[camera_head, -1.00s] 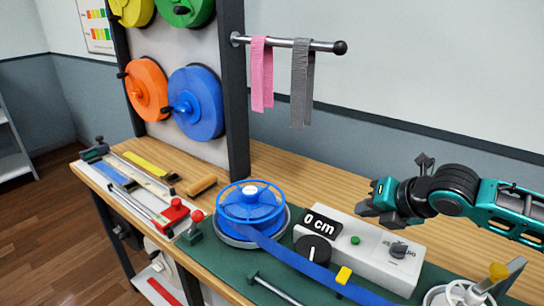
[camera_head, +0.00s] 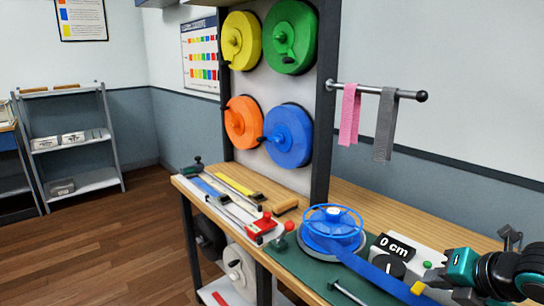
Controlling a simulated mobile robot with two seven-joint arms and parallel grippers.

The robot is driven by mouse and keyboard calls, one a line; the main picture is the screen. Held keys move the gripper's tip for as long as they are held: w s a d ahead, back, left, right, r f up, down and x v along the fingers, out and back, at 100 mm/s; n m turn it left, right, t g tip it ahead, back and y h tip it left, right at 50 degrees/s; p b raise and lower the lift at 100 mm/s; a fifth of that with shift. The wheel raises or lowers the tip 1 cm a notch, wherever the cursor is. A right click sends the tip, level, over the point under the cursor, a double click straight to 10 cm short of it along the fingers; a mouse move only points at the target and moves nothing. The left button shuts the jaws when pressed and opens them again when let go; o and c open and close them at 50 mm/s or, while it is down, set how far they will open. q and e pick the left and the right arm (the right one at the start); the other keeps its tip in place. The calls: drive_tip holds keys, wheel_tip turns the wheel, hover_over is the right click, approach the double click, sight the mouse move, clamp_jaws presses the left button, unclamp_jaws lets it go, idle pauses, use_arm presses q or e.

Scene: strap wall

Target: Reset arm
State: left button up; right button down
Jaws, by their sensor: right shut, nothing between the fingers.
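My right gripper (camera_head: 462,290) is at the lower right of the head view, teal and black, shut with nothing in it. It is over the right part of the bench, in front of the white measuring box (camera_head: 432,256), and partly cut off by the picture's edge. My left gripper is not in view. A blue strap reel (camera_head: 333,226) stands on the green mat (camera_head: 302,262), to the left of my right gripper. Its blue strap (camera_head: 375,276) runs to the lower right. The display (camera_head: 396,247) on the box reads "0 cm".
Yellow, green, orange and blue spools (camera_head: 288,136) hang on the panel. A wall rod (camera_head: 376,91) holds a pink strap (camera_head: 350,115) and a grey strap (camera_head: 386,127). A red-handled tool (camera_head: 262,228) lies on the bench (camera_head: 355,195). A shelf (camera_head: 84,137) stands at the left; open floor lies before it.

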drive_tip(key=s+a+f+m, duration=0.1)
drive_tip(key=a+f, duration=0.1)
drive_tip(key=s+a+f+m+g, duration=0.1)
drive_tip(key=a+f+m, duration=0.1)
drive_tip(key=s+a+f+m, duration=0.1)
drive_tip(key=s+a+f, duration=0.1)
drive_tip(key=a, duration=0.1)
drive_tip(key=shift+s+f+m+y, duration=0.1)
drive_tip(key=shift+f+m+y, duration=0.2)
drive_tip(key=shift+m+y, duration=0.1)
drive_tip(key=s+a+f+m+g+h, duration=0.15)
drive_tip(key=s+f+m, duration=0.25)
drive_tip(key=s+m, duration=0.7)
drive_tip(key=s+a+f+m+g+h, duration=0.1)
drive_tip(key=s+f+m+g+h, duration=0.2)
drive_tip(key=s+m, duration=0.75)
drive_tip(key=w+a+f+m+t+y, duration=0.1)
drive_tip(key=w+a+f+t+y, duration=0.2)
drive_tip(key=w+f+t, duration=0.4)
drive_tip(key=shift+w+f, duration=1.15)
drive_tip(key=shift+f, duration=0.4)
drive_tip(key=shift+d+t, duration=0.1)
drive_tip(key=shift+t, duration=0.15)
